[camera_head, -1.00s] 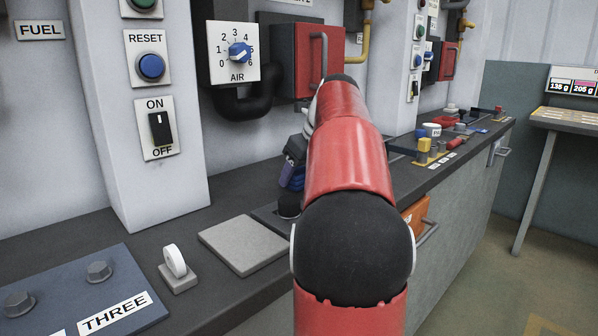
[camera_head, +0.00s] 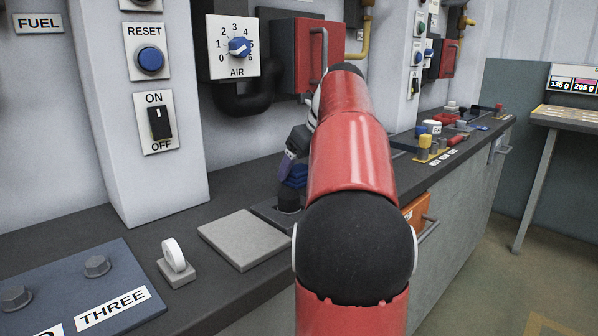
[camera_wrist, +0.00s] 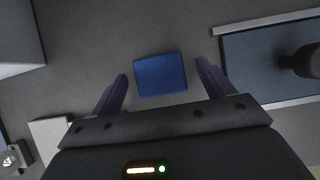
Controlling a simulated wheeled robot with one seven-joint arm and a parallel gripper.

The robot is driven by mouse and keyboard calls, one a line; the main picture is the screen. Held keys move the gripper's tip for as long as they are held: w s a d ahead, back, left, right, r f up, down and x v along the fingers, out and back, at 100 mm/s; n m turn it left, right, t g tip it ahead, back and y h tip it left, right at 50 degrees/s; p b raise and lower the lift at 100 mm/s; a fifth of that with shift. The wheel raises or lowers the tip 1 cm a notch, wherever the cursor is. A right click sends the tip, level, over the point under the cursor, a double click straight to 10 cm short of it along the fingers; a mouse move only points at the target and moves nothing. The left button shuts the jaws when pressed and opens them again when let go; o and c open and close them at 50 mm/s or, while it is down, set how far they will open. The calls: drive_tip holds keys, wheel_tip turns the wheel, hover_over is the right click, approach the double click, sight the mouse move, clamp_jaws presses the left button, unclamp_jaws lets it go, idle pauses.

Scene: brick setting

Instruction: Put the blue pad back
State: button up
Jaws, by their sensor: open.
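The blue pad (camera_wrist: 160,74) is a small dark-blue square in the wrist view. It appears to lie on the grey worktop, between the two fingers as seen from the wrist. My gripper (camera_wrist: 161,68) is open, with one purple finger on each side and gaps to the pad; its height above the pad cannot be told. In the head view my gripper (camera_head: 290,164) is largely hidden behind my red arm. A blue patch (camera_head: 297,176) shows beside it there, perhaps the pad.
A dark plate with a black knob (camera_head: 289,202) is close to my gripper. Left of it are a light grey square plate (camera_head: 243,238), a white wheel on a block (camera_head: 174,256) and a blue panel (camera_head: 90,291). A wall pillar (camera_head: 150,190) stands behind.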

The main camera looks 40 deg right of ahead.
drive_tip(key=v, duration=0.6)
drive_tip(key=shift+w+r+p, duration=0.25)
drive_tip(key=shift+r+p, duration=0.05)
drive_tip(key=shift+p, duration=0.1)
drive_tip(key=shift+a, duration=0.1)
